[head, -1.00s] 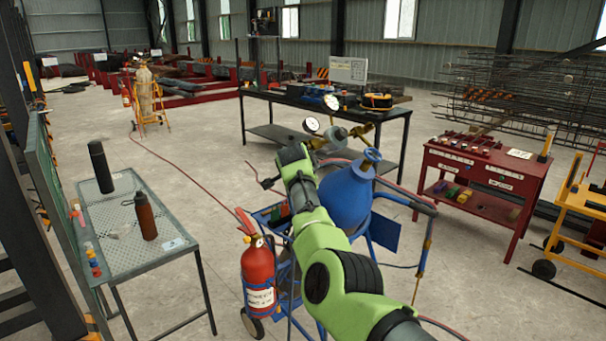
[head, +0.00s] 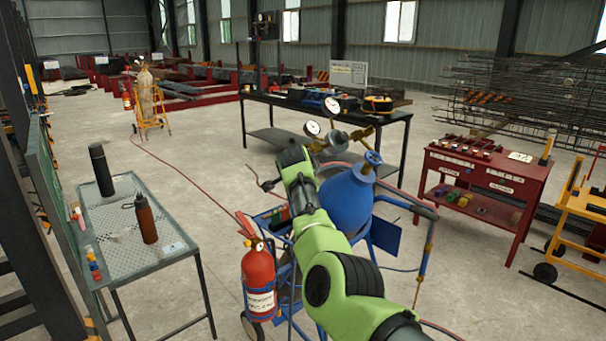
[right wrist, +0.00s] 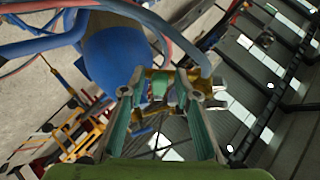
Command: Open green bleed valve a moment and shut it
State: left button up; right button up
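A blue cylinder (head: 345,200) stands in a blue cart, with pressure gauges (head: 331,106) and brass fittings (head: 360,134) near its top. In the right wrist view the blue cylinder (right wrist: 112,52) is at upper left, and a small green part (right wrist: 159,86), seemingly the green bleed valve, shows by a brass fitting (right wrist: 150,74). My right gripper (right wrist: 161,80) has its fingers apart on both sides of this green part; I cannot tell whether they touch it. In the head view my right arm mostly hides that gripper and the valve. My left gripper is out of view.
A red fire extinguisher (head: 259,284) stands at the cart's left. Blue and red hoses (right wrist: 150,22) run close to the fingers in the right wrist view. A mesh table (head: 128,233) is at left, a dark workbench (head: 290,108) behind, a red tool cart (head: 478,178) at right.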

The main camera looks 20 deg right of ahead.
jog(key=v, duration=1.1)
jog(key=shift+s+a, duration=0.2)
jog(key=shift+s, duration=0.15)
jog(key=shift+r, duration=0.1)
